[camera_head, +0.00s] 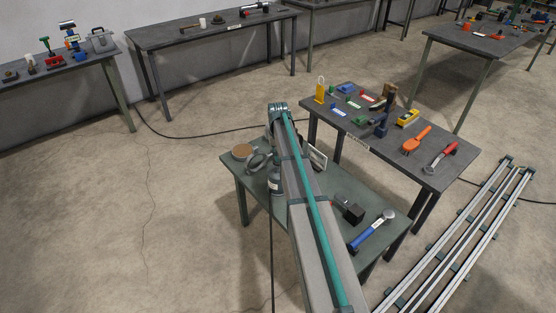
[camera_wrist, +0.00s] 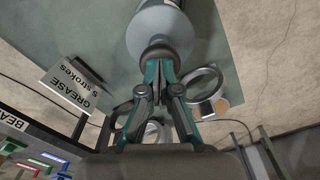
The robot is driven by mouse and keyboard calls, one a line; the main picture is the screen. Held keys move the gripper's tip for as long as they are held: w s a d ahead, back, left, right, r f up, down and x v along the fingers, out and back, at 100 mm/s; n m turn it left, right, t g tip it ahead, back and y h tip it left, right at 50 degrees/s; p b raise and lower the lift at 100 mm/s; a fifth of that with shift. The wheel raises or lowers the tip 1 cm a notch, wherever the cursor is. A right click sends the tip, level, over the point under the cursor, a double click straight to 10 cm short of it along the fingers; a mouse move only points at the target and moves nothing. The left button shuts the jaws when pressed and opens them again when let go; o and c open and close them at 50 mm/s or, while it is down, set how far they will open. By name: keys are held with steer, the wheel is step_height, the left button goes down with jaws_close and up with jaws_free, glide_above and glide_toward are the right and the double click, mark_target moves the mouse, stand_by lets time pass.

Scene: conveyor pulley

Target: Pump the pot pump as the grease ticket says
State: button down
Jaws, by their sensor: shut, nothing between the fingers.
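The grease ticket (camera_wrist: 75,87) is a pale card on a stand in the left of the wrist view, reading "GREASE 5 strokes". In the head view the ticket (camera_head: 317,157) stands on the green table behind my arm. The pot pump (camera_wrist: 160,30) shows in the wrist view as a grey rounded body with a dark knob at its near end. In the head view the dark pump (camera_head: 275,183) is partly covered by my arm. My gripper (camera_wrist: 158,62) is shut and empty, its fingertips at the dark knob; I cannot tell whether they touch.
A metal ring (camera_wrist: 204,82) and a brown disc (camera_wrist: 221,106) lie beside the pump. A blue-handled tool (camera_head: 371,232) and a black block (camera_head: 349,211) lie on the green table (camera_head: 330,235). A dark tool table (camera_head: 420,165) stands close behind. Rails run along the right.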

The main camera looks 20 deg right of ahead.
steer(key=shift+f, duration=0.7)
steer(key=shift+r, duration=0.2)
steer(key=shift+r+p, duration=1)
steer(key=shift+r, duration=1.05)
steer(key=shift+f, duration=0.2)
steer(key=shift+f+b, duration=0.85)
steer(key=shift+f, duration=1.1)
steer(key=shift+r+p, duration=1.15)
steer(key=shift+r, duration=1)
